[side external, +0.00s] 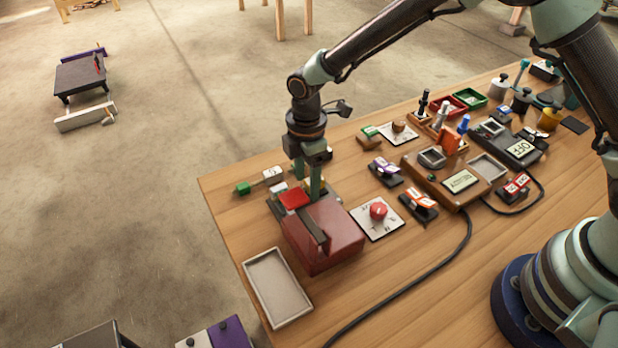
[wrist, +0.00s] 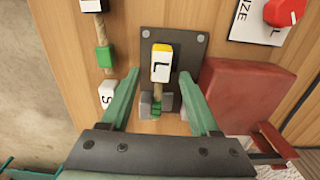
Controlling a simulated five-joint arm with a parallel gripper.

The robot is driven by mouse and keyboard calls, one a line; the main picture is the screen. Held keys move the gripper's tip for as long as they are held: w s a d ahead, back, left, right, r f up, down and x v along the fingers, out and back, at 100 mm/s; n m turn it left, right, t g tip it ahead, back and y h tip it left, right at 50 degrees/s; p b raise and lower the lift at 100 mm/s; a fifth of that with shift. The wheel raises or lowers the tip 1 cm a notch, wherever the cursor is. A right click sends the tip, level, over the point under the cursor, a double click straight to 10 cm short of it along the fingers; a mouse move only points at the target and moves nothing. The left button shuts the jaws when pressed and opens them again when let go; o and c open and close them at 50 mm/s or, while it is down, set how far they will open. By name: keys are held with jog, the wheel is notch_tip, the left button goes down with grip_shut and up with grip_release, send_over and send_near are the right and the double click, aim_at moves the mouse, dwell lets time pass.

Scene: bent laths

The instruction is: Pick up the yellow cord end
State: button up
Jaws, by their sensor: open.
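The yellow cord end (wrist: 162,47) caps a white block marked L in the wrist view. A short tan cord runs from the block to a green end (wrist: 157,110), between two grey blocks on a dark plate (wrist: 190,45). My gripper (wrist: 157,76) is open, with one green finger on each side of the cord, apart from it. Its fingertips lie a little nearer than the L block in the picture. In the side external view my gripper (side external: 308,182) points down at the plate beside the red box, and its fingers partly hide the cord there.
A red box (side external: 325,238) stands close to my gripper. A second cord with a green end (side external: 243,188) lies to the left. A white dial plate (side external: 374,221) and an empty tray (side external: 278,287) are nearby. Other devices and a black cable crowd the right.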

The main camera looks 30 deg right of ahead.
jog(key=shift+f, duration=0.1)
grip_shut()
